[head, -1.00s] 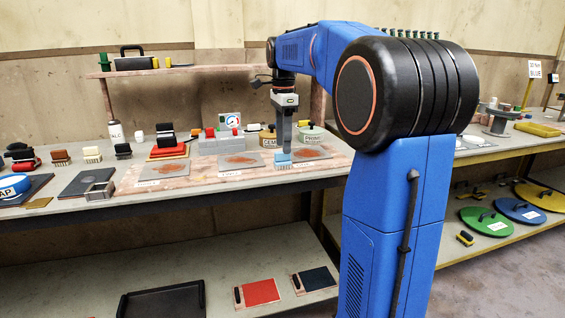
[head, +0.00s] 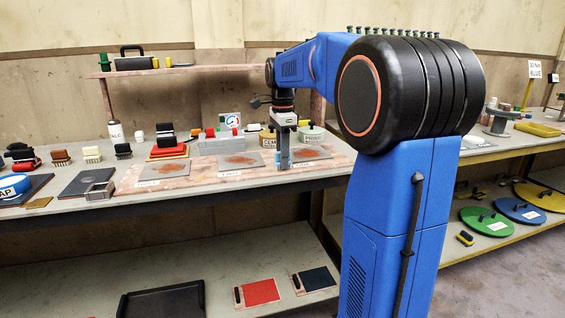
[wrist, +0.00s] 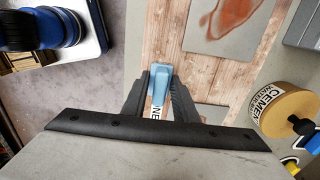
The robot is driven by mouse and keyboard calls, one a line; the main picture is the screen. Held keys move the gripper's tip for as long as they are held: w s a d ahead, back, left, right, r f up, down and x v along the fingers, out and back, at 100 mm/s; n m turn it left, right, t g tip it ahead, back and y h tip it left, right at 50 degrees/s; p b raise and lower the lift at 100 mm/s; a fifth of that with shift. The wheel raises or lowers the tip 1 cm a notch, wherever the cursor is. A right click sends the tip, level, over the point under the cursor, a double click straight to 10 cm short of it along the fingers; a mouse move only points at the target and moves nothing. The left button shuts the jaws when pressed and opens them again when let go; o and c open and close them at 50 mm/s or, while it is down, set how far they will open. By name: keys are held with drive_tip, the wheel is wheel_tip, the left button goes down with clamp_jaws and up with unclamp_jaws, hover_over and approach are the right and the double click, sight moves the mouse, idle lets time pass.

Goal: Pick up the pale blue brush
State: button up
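The pale blue brush (head: 283,161) is at the front of the right-hand grey panel on the bench, below my gripper (head: 283,150). In the wrist view the brush (wrist: 161,82) lies between the two dark fingers of my gripper (wrist: 158,88), which press close on both its sides. Its bristles are hidden from the wrist camera. I cannot tell whether it touches the bench or is slightly raised.
Grey panels with reddish patches (head: 240,160) lie along the bench. A cement tin (wrist: 282,108) and a primer tin (head: 312,133) stand behind. A metal tray (head: 100,191) and several other brushes (head: 92,154) are at left.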

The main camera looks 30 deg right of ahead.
wheel_tip(320, 180, up, 10)
idle(0.7)
drive_tip(key=o, duration=0.5)
drive_tip(key=c, duration=0.4)
drive_tip(key=shift+o, duration=0.2)
